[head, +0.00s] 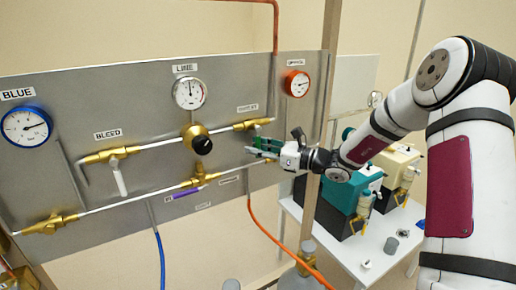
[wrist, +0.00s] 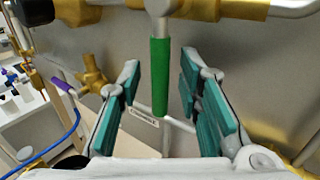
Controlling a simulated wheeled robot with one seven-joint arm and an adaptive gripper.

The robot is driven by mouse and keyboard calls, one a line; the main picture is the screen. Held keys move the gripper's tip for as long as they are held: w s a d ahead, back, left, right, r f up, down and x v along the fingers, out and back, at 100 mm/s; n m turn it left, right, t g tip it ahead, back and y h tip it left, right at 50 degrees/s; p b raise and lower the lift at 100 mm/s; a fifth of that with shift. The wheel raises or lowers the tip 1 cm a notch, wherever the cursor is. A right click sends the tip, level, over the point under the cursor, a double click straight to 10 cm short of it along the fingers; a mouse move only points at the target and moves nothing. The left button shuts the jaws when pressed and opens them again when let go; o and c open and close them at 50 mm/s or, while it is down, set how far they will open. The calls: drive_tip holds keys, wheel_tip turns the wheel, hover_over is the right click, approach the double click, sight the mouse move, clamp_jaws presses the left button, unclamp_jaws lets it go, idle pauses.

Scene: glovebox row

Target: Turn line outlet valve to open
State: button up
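The valve with the green handle (wrist: 159,78) sits on the upper pipe at the right of the panel, below a small label that is hard to read in the head view. Its brass body (head: 253,124) shows there. In the wrist view the handle hangs down from the brass fitting, across the pipe. My gripper (wrist: 161,88) is open, with one teal-padded finger on each side of the handle and a visible gap on both sides. In the head view my gripper (head: 262,149) is close to the panel and partly hides the handle.
A purple-handled valve (head: 184,193) is on the lower pipe, and a white-handled BLEED valve (head: 118,175) is further left. A wooden post (head: 311,205) stands near my wrist.

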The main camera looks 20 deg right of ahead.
clamp_jaws()
drive_tip(key=shift+d, duration=0.1)
drive_tip(key=shift+w+d+r+n+g+h, duration=0.25)
drive_tip(key=shift+d+r+n+h, duration=0.25)
drive_tip(key=shift+d+n+h, duration=0.55)
drive_tip(key=shift+w+d+r+n+g+h, duration=0.25)
drive_tip(key=shift+d+r+n+h, duration=0.25)
drive_tip(key=shift+n+h, duration=0.95)
drive_tip(key=shift+w+d+r+n+g+h, duration=0.15)
drive_tip(key=shift+d+r+n+g+h, duration=0.25)
drive_tip(key=shift+d+n+h, duration=0.85)
drive_tip(key=shift+a+n+y, duration=0.25)
drive_tip(key=shift+a, duration=0.1)
unclamp_jaws()
drive_tip(key=shift+r, duration=0.1)
